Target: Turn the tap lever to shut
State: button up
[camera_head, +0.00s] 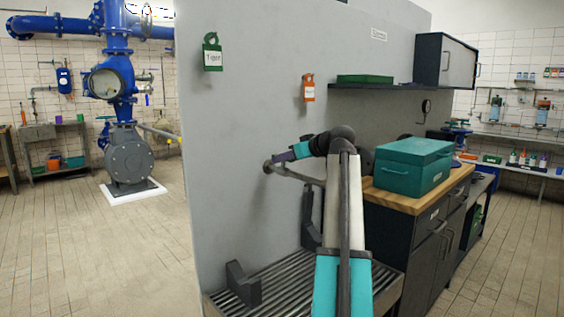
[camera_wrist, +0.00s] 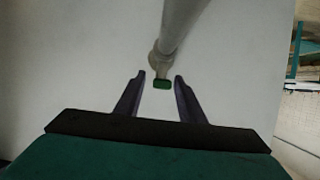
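A grey pipe (camera_head: 298,174) sticks out from the grey partition wall above a slatted drain grate (camera_head: 262,284). In the wrist view the grey pipe (camera_wrist: 176,30) comes down from the top and ends near a small green piece (camera_wrist: 163,85), which looks like the tap lever. My gripper (camera_wrist: 160,88) is open, with one dark finger on each side of the green piece and visible gaps to it. In the head view my gripper (camera_head: 276,159) is by the pipe's end close to the wall. The lever cannot be made out there.
A wooden-topped cabinet (camera_head: 405,200) with a teal toolbox (camera_head: 412,168) stands right of my arm. A green tag (camera_head: 212,56) and an orange tag (camera_head: 308,88) hang on the wall. A shelf (camera_head: 385,87) juts out above. Open floor (camera_head: 110,250) lies to the left.

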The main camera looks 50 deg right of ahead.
jog(key=shift+w+f, duration=0.2)
jog(key=shift+w, duration=0.35)
jog(key=shift+c, duration=0.4)
